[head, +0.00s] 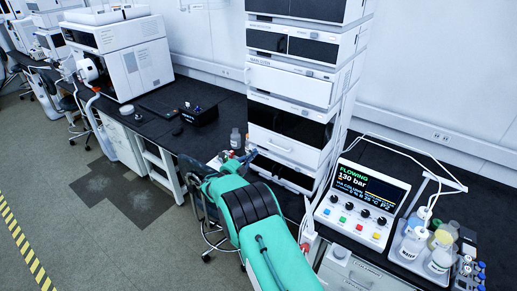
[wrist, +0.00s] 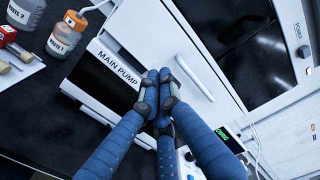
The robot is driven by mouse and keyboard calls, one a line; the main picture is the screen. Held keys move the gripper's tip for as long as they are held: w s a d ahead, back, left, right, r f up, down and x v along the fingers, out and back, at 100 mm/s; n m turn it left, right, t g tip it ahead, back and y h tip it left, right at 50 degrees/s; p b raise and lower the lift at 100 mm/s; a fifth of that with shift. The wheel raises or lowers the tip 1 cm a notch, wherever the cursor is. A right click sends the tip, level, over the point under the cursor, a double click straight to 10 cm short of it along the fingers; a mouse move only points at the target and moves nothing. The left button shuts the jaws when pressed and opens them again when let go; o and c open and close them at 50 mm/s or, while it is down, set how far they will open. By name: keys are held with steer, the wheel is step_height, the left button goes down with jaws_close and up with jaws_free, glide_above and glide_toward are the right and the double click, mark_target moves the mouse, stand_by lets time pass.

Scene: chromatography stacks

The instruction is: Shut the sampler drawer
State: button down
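In the head view a tall stack of white and black modules (head: 305,45) stands on the bench. A white drawer-like front with a handle (head: 285,147) sits low in it, below a dark window. In the wrist view a white panel with a long slim handle (wrist: 195,78) lies just beyond my fingertips, above the module labelled MAIN PUMP. I cannot read a sampler label or tell how far this front stands out. My gripper (wrist: 165,82) has its blue fingers drawn together at the tips, with nothing seen between them. Whether they touch the panel is unclear.
A second white front (head: 289,83) sits higher in the stack. The control box (head: 365,200) and a bottle tray (head: 418,258) stand to the right. Waste bottles (wrist: 65,37) stand at the wrist view's upper left. Open floor (head: 55,180) lies left.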

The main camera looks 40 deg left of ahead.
steer(key=shift+s, duration=2.6)
